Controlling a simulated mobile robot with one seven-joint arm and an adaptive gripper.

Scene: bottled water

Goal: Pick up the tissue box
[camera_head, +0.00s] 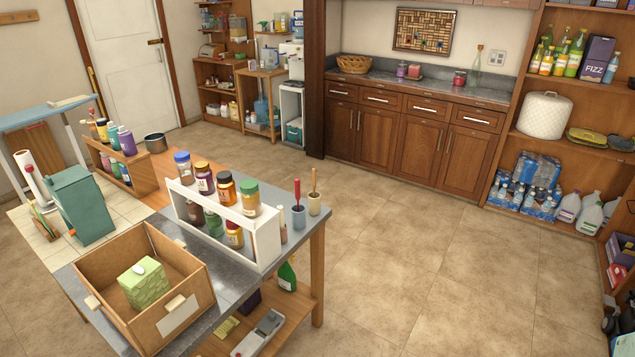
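The tissue box (146,285) is a green patterned cube with a white tissue showing at its top. It sits inside an open brown wooden crate (199,292) on the grey-topped table at the lower left. My gripper does not show in the head view.
A white rack (266,243) of jars stands just behind the crate. A teal bin (82,204) stands to its left. Cups with red and wooden handles (298,216) stand at the table's right end. The tiled floor (400,265) on the right is clear.

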